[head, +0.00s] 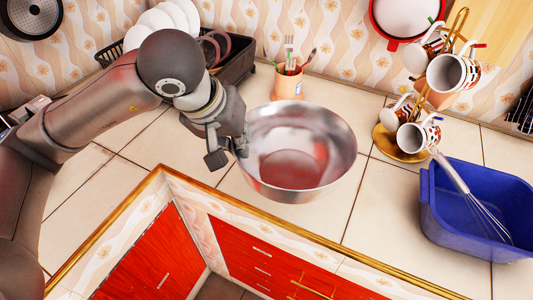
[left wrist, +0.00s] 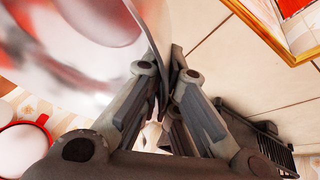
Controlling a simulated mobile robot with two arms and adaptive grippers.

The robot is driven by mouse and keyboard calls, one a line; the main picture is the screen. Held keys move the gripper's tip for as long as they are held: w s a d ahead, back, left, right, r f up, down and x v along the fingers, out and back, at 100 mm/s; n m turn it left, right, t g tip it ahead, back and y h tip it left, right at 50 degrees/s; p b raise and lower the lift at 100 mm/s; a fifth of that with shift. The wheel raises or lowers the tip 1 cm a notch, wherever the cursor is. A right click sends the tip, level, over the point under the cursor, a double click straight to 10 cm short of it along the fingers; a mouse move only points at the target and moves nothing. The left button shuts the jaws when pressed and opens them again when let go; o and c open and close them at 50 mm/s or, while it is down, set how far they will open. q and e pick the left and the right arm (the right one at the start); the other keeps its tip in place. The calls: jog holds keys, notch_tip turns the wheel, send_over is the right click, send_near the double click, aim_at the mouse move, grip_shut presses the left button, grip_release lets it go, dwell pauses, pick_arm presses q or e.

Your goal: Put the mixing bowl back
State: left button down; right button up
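The mixing bowl (head: 300,150) is a shiny metal bowl in the middle of the head view, over the tiled counter near its front edge. Its opening faces up toward the camera, and I see no contents. I cannot tell whether its base touches the counter. My left gripper (head: 238,147) is at the bowl's left rim. In the left wrist view, the fingers of my left gripper (left wrist: 165,100) are closed together on the rim of the bowl (left wrist: 90,50), which fills the upper left. My right gripper is not in view.
A blue tub (head: 440,200) with a whisk (head: 470,195) leaning in it stands right. A gold mug stand (head: 400,145) with several mugs stands behind it. A utensil cup (head: 288,84) is behind the bowl. A black dish rack (head: 237,62) with plates stands back left.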

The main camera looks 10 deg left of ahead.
aim_at(256, 137)
pick_arm(q)
jog(key=w, duration=0.1)
jog(key=w+f, duration=0.2)
jog(key=w, duration=0.1)
jog(key=shift+w+d, duration=0.1)
jog(key=shift+d, duration=0.25)
jog(key=w+f, duration=0.1)
jog(key=w+f+b, duration=0.1)
jog(key=w+f, duration=0.1)
jog(key=f, duration=0.1)
jog(key=shift+d+f+b, duration=0.1)
jog(key=shift+d+b, duration=0.2)
jog(key=shift+w+f, duration=0.35)
jog(key=shift+w, duration=0.1)
jog(key=shift+w+f, duration=0.2)
jog(key=shift+f, duration=0.1)
notch_tip(256, 137, down, 3)
jog(key=shift+w+d+f+b, duration=0.1)
jog(key=shift+w+b, duration=0.05)
jog(key=shift+b, duration=0.35)
